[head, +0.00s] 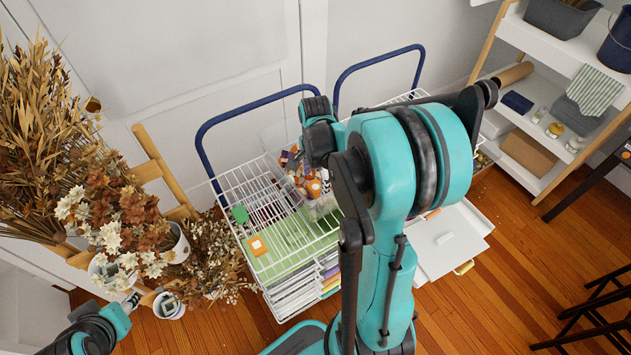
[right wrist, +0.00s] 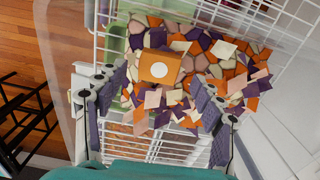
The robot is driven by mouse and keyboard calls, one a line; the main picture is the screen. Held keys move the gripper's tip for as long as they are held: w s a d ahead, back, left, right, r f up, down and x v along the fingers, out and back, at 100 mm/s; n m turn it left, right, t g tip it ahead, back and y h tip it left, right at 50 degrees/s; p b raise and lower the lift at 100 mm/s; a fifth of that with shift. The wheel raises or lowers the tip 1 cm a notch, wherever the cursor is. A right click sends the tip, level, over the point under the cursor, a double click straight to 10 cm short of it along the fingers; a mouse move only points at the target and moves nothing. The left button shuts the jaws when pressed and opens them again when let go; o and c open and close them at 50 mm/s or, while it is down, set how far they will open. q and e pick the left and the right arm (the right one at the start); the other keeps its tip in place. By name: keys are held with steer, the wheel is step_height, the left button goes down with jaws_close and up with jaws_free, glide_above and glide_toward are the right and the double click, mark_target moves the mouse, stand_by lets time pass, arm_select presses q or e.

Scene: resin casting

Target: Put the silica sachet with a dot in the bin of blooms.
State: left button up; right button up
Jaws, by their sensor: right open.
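The orange silica sachet with a white dot (right wrist: 160,66) lies flat on top of the blooms in the right wrist view. It also shows in the head view (head: 313,187) below my right gripper (head: 318,150). The bin of blooms (head: 325,207) is a clear tub of orange, purple, cream and pink pieces in the wire cart. My right gripper is open above the bin, and its two fingers (right wrist: 158,88) stand apart on either side of the sachet with nothing held between them. My left gripper (head: 131,302) is barely visible at the lower left; its jaws are unclear.
The white wire cart (head: 226,182) has blue handles. Dried flowers (head: 120,215) stand at the left; white shelves (head: 545,120) stand at the right.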

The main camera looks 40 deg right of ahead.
mark_target(316, 187)
step_height(316, 187, up, 9)
steer(key=p, duration=0.2)
steer(key=s+a+r+n+t, duration=0.2)
steer(key=s+a+n+t, duration=0.1)
steer(key=a+n, duration=0.6)
steer(key=s+a+r+n+t, duration=0.2)
steer(key=s+a+n+t, duration=0.2)
steer(key=a+n, duration=0.5)
steer(key=shift+r+n, duration=0.35)
steer(key=shift+n, duration=0.05)
